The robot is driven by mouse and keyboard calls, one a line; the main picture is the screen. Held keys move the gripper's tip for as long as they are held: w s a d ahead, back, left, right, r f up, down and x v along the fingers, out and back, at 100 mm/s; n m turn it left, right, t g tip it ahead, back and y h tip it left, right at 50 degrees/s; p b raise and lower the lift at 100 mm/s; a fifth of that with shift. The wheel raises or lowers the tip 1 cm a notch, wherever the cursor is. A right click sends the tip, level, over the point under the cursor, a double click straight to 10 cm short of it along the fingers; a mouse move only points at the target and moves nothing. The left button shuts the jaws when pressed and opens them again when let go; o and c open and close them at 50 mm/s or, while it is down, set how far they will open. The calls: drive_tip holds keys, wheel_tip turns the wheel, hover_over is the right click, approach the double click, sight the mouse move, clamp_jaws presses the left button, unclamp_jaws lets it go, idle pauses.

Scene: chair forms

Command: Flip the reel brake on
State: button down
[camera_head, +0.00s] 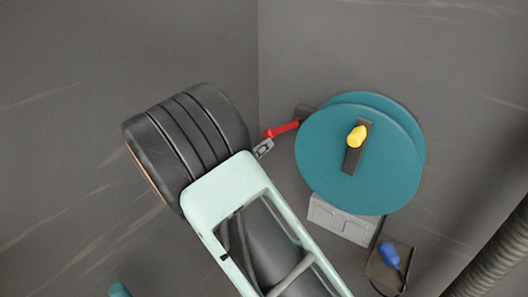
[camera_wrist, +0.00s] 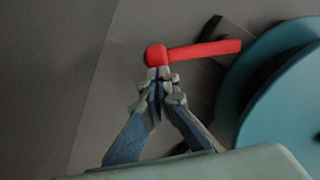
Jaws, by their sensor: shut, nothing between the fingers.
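The teal reel (camera_head: 385,165) stands at the right in the head view, with a yellow knob (camera_head: 357,135) on a dark crank arm. A red lever (camera_head: 283,130), likely the reel brake, sticks out to the left from a dark bracket (camera_head: 305,112) behind the reel. In the wrist view the red lever (camera_wrist: 205,50) lies nearly level, its thick round end to the left, and the reel (camera_wrist: 275,90) is at the right. My gripper (camera_head: 263,148) is shut and empty. In the wrist view its fingertips (camera_wrist: 158,78) are just below the lever's round end; I cannot tell whether they touch.
A grey box-like base (camera_head: 340,221) is under the reel. A blue knob (camera_head: 389,255) on a dark plate is at the lower right, near a ribbed hose (camera_head: 490,252). The grey surface left of the lever looks clear.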

drive_tip(key=shift+w+a+r+m+p, duration=0.2)
drive_tip(key=shift+w+r+m+p, duration=0.2)
drive_tip(key=shift+r+p, duration=0.25)
drive_tip(key=shift+w+a+r+m, duration=0.15)
drive_tip(key=shift+w+r+m, duration=0.05)
drive_tip(key=shift+m, duration=0.3)
